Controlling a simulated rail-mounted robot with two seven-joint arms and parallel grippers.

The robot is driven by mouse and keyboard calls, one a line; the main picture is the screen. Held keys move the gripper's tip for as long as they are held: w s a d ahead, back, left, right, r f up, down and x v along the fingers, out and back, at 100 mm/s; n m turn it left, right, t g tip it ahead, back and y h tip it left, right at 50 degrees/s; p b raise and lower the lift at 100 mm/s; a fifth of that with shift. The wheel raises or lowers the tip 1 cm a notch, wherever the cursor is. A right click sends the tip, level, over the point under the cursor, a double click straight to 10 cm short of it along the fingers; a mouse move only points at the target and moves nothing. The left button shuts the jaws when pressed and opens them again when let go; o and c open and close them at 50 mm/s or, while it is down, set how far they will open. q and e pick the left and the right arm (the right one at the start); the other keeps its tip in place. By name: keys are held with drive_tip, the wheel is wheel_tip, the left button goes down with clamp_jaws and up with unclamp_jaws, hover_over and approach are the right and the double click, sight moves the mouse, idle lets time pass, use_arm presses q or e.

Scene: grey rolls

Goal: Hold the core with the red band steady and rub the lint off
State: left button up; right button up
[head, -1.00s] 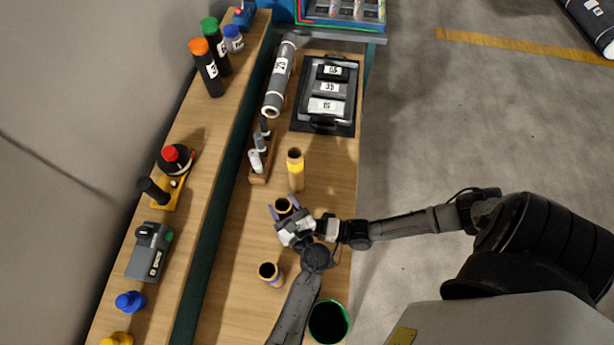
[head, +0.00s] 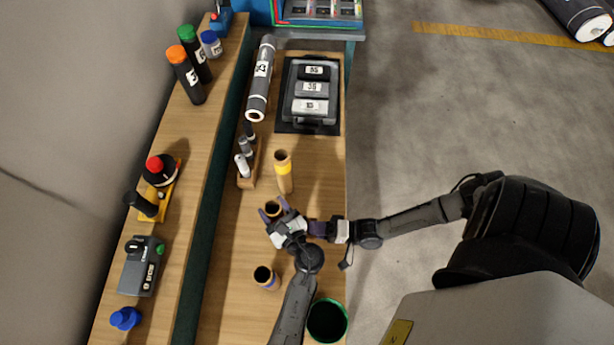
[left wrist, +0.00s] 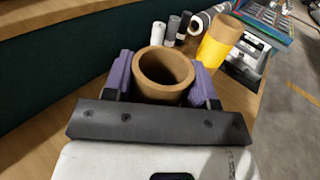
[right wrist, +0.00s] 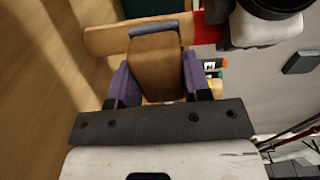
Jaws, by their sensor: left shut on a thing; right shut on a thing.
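The brown core (head: 273,208) stands upright, open end up, in my left gripper (head: 273,210), which is shut on it. Its open mouth (left wrist: 163,68) shows between the purple fingers in the left wrist view. Its red band (right wrist: 206,28) shows in the right wrist view, beside the left gripper. My right gripper (head: 309,225) is shut on a wooden block (right wrist: 157,68) with a grey edge. That edge overlaps the core in the right wrist view; I cannot tell whether they touch. I cannot make out lint.
A yellow-banded core (head: 284,175) stands just beyond, and a blue-banded core (head: 266,277) nearer. A rack (head: 247,178) with small grey rolls, a grey roll (head: 260,80) and a black tray (head: 290,127) lie farther off. A green-rimmed bin (head: 346,320) is at the near edge.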

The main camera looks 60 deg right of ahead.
drive_tip(key=shift+s+d, duration=0.25)
drive_tip(key=shift+s, duration=0.15)
drive_tip(key=v, duration=0.3)
idle(0.6)
idle(0.6)
use_arm(q)
drive_tip(key=o, duration=1)
drive_tip(key=shift+o, duration=0.2)
